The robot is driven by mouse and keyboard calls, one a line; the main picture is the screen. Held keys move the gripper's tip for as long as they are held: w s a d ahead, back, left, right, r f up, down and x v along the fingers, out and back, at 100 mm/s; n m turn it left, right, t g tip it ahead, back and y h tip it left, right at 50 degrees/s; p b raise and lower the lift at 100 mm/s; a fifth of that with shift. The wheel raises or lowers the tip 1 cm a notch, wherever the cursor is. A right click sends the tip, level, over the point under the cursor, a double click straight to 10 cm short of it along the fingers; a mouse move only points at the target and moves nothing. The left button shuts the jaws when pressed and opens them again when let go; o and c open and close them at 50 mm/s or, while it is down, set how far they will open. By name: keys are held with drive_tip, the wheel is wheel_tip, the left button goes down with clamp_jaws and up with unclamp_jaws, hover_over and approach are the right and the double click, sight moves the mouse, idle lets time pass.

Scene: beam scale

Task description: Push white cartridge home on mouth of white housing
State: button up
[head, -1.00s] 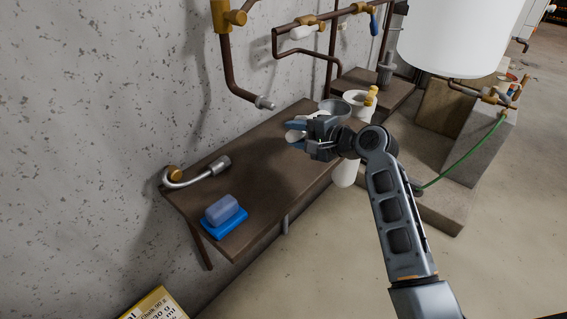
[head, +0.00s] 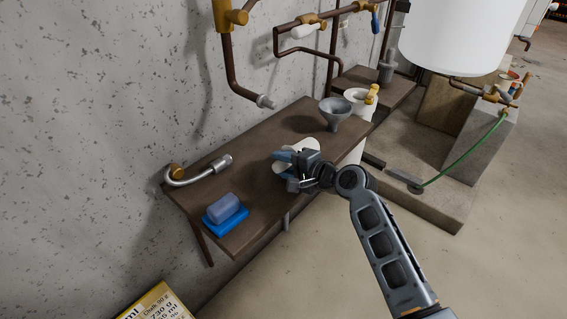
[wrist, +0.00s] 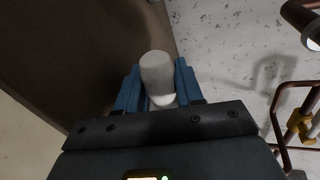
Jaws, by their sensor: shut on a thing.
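My gripper (head: 287,161) is above the middle of the brown shelf in the head view. Its blue fingers are shut on a white cartridge. In the wrist view the cartridge (wrist: 157,72) stands out between the two fingers, its rounded pale end pointing away from the palm. The fingers and palm hide part of it. A white body with an open round top (head: 356,95) and a yellow fitting stands at the shelf's far right end, and may be the housing. The cartridge is apart from it.
A grey funnel (head: 335,113) stands on the shelf (head: 262,185) beyond my gripper. A blue sponge on a blue tray (head: 226,214) and a bent metal pipe (head: 200,172) are at the left. A brown pipe (head: 232,75) hangs above. The speckled wall runs behind.

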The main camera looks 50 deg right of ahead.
drive_tip(key=shift+f, duration=0.15)
drive_tip(key=o, duration=1.1)
drive_tip(key=shift+f, duration=0.1)
